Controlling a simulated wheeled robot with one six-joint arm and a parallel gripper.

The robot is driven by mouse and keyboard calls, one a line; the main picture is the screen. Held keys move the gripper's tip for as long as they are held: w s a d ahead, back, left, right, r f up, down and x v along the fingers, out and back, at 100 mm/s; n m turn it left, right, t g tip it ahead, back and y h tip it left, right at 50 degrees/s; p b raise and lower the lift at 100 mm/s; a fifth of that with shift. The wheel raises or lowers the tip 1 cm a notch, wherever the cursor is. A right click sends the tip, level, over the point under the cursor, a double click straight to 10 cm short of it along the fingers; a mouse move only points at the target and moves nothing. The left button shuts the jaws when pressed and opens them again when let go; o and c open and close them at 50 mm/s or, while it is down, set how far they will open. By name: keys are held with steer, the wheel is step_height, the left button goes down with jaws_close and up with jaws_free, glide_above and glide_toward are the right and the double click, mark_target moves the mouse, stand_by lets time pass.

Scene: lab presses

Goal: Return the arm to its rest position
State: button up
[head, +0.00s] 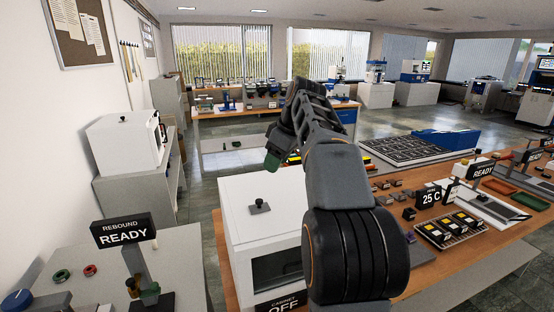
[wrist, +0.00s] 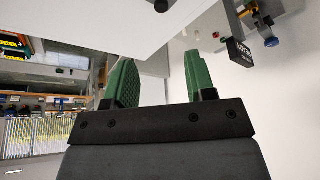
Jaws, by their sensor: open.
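My gripper (wrist: 158,85) shows in the wrist view with its two green fingers apart and nothing between them. In the head view my arm rises from the lower middle, bends over at the top, and one green fingertip (head: 273,160) hangs down above the back edge of the white cabinet. The rest of the gripper is hidden behind my wrist in that view. The white cabinet (head: 240,228) has a black knob on top and a sign reading OFF. In the wrist view a white surface with a black knob fills the top, close to the fingers.
A wooden bench (head: 440,262) to the right holds a 25 C sign (head: 431,197), sample trays and a READY sign. A REBOUND READY sign (head: 122,231) stands on the left table. A white box (head: 125,143) sits on a grey cabinet. Floor shows between the left furniture and the white cabinet.

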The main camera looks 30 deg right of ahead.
stand_by(0.5)
steer(key=s+a+f+m, duration=0.1)
steer(key=s+a+f, duration=0.1)
steer(key=a, duration=0.1)
steer(key=s+a+f+m+h, duration=0.1)
steer(key=s+a+f, duration=0.2)
steer(key=a, duration=0.1)
steer(key=s+a+f+m, duration=0.2)
steer(key=s+a+f, duration=0.1)
steer(key=shift+a+f+h, duration=0.2)
steer(key=shift+a+h, duration=0.05)
steer(key=shift+h, duration=0.15)
steer(key=s+a+f+m, duration=0.2)
steer(key=s+a+f, duration=0.2)
steer(key=s+f, duration=0.5)
step_height(320, 180, down, 3)
steer(key=shift+s+a+r+m+t+h, duration=0.15)
steer(key=shift+a+m+t+h, duration=0.1)
steer(key=shift+m+t+h, duration=0.15)
